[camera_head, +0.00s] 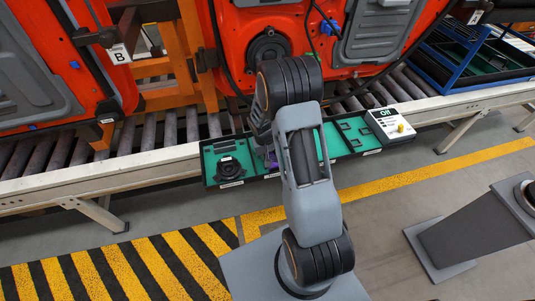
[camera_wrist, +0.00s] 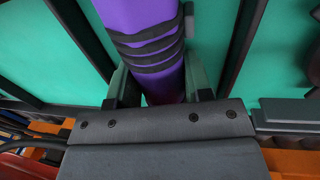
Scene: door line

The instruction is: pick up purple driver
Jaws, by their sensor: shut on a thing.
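The purple driver (camera_wrist: 140,12) has dark ribbed bands around its body and fills the upper middle of the wrist view. My gripper (camera_wrist: 160,88) is shut on it, with one finger on each side of the purple body. In the head view only a small purple patch of the driver (camera_head: 271,160) shows, at the green-bottomed tray (camera_head: 262,177). My own arm hides most of the gripper and the driver there. I cannot tell whether the driver still touches the tray floor.
A round black part (camera_head: 228,168) lies in the tray's left compartment. A white box (camera_head: 391,123) marked Off, with a yellow button, stands at the tray's right end. Orange door panels (camera_head: 372,30) stand behind the roller conveyor (camera_head: 150,131). A blue rack (camera_head: 480,60) is at right.

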